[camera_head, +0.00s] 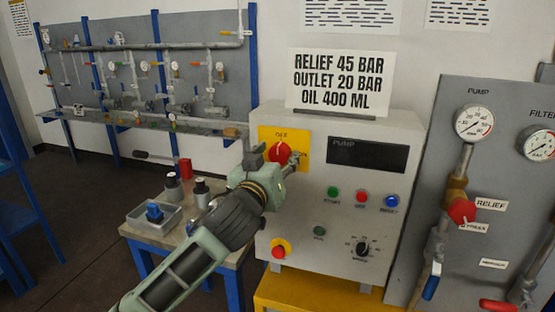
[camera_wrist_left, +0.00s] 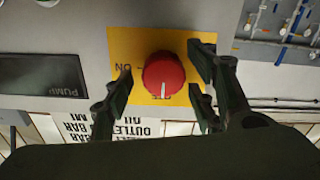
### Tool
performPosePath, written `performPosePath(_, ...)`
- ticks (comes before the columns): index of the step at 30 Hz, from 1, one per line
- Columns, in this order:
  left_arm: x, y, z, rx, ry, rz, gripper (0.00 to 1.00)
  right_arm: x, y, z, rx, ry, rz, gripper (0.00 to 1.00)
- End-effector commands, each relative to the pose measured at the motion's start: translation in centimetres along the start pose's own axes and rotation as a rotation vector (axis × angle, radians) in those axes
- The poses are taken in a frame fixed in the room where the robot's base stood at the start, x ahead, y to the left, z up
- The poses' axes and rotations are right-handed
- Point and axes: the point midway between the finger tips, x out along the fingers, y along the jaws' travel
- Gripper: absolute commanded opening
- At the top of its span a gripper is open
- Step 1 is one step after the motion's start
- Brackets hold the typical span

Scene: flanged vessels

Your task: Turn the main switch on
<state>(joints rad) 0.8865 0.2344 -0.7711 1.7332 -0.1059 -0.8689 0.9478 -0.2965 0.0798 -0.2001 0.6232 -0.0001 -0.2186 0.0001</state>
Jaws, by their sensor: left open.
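The main switch is a red round knob (camera_head: 280,151) on a yellow plate (camera_head: 303,148) at the upper left of the grey pump control box. In the left wrist view, which looks upside down, the knob (camera_wrist_left: 163,74) shows a white pointer line aimed at the partly hidden OFF label. The ON label (camera_wrist_left: 130,68) is at its side. My left gripper (camera_head: 278,162) is in front of the knob. In the left wrist view its open fingers (camera_wrist_left: 162,86) stand on either side of the knob, with gaps visible; I cannot tell their depth. My right gripper is not in view.
The control box (camera_head: 318,255) has several buttons, a dark display (camera_head: 367,155) and a black selector (camera_head: 362,248). A sign (camera_head: 340,82) stands on top. A small table (camera_head: 160,238) with bottles and a tray is at left. A gauge panel (camera_head: 470,180) stands at right.

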Motion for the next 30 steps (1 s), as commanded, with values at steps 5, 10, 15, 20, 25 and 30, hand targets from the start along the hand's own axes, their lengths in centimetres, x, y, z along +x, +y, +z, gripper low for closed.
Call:
performPosePath(5,0.0,0.0,0.0,0.0,0.0,0.0,0.41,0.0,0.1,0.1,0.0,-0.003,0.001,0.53)
performPosePath(10,0.0,0.0,0.0,0.0,0.0,0.0,0.27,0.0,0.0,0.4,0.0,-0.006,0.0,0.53)
performPosePath(15,0.0,0.0,0.0,0.0,-0.001,0.001,0.12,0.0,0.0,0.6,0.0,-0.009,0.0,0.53)
performPosePath(20,0.0,0.1,0.1,0.004,-0.001,0.001,0.09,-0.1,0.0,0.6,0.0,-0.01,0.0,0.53)
performPosePath(25,0.0,0.1,0.0,0.038,-0.002,0.001,0.09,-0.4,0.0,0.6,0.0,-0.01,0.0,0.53)
performPosePath(30,0.0,0.1,0.0,0.124,-0.003,0.001,0.09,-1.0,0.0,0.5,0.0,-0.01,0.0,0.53)
